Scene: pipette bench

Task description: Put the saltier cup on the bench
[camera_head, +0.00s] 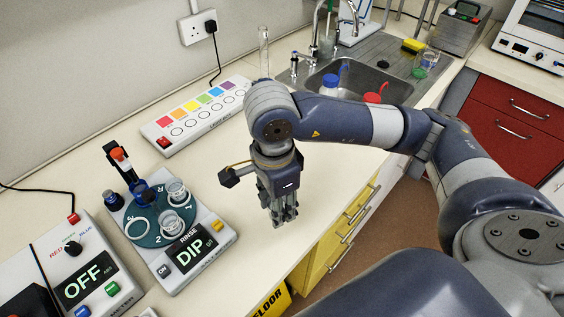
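Two clear glass cups sit on the round teal plate (151,237) of a grey device: one cup (177,191) at the right, another (170,222) nearer the front. A blue cup-like vessel (142,191) stands at the plate's back. An empty white ring marks the plate's left. The device's screen (189,256) reads DIP, with RINSE above. No saltiness reading shows. My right gripper (284,216) points down over the bench, right of the device and apart from the cups. Its fingers look close together; their gap is unclear, and no object shows in them. My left gripper is out of view.
A dark probe holder (122,162) with a red-orange top stands behind the plate. A box (86,288) reading OFF is at lower left. A colour-chart strip (196,118) lies near the wall. A sink (352,82) is beyond my arm. The bench (228,215) between device and gripper is clear.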

